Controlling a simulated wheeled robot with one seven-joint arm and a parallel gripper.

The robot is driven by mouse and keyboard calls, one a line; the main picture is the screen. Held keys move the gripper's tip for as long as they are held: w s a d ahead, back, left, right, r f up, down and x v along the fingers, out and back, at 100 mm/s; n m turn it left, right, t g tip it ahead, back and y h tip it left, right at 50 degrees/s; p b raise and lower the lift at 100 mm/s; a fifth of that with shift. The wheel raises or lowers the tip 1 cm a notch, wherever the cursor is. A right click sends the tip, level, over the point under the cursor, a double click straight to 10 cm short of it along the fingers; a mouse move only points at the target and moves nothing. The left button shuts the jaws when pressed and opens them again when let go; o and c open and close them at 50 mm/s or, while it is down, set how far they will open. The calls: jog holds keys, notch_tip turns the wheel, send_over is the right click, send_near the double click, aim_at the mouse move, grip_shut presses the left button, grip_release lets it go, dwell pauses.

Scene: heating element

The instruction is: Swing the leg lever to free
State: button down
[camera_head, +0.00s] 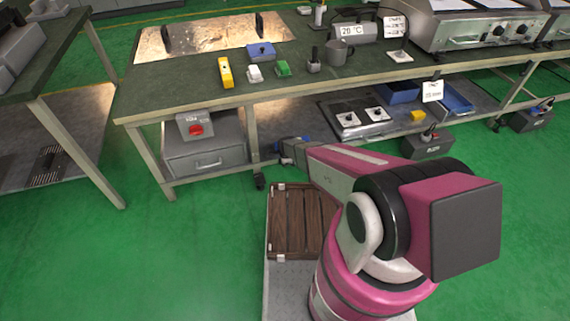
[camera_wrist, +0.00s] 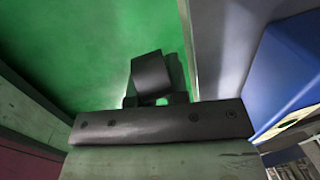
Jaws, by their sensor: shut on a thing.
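My arm reaches from the lower right to the bench leg (camera_head: 252,130) in the head view. My gripper (camera_head: 288,152) is low beside this leg, under the bench top, small and partly hidden by my arm. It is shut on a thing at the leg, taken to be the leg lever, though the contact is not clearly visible. A black caster (camera_head: 259,182) shows just below. In the wrist view, a dark bar with several screws (camera_wrist: 160,122) crosses a pale green surface (camera_wrist: 165,160). A dark block (camera_wrist: 150,77) is beyond it. I cannot tell the lever's angle.
A grey drawer cabinet (camera_head: 205,155) with a red-knobbed box (camera_head: 196,127) stands left of the leg. The lower shelf holds a two-plate burner (camera_head: 360,118) and blue trays (camera_head: 400,92). A blue object (camera_wrist: 300,70) is close at right in the wrist view. Green floor (camera_head: 120,250) is open.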

dwell(0.4)
jog(key=c, duration=1.4)
grip_release()
notch_tip(320, 180, up, 11)
jog(key=s, duration=0.2)
jog(key=shift+f, duration=0.15)
jog(key=s+d+r+n, duration=0.5)
jog(key=d+r, duration=0.1)
jog(key=r, duration=0.4)
jog(key=s+d+r+n+g, duration=0.1)
jog(key=s+d+r+n, duration=0.4)
jog(key=r, duration=0.5)
jog(key=s+d+r+n+g, duration=0.1)
jog(key=s+d+r+n, duration=0.5)
jog(key=r, duration=0.4)
jog(key=shift+s+d+r, duration=0.3)
jog(key=shift+s+d, duration=0.2)
jog(key=shift+d, duration=0.35)
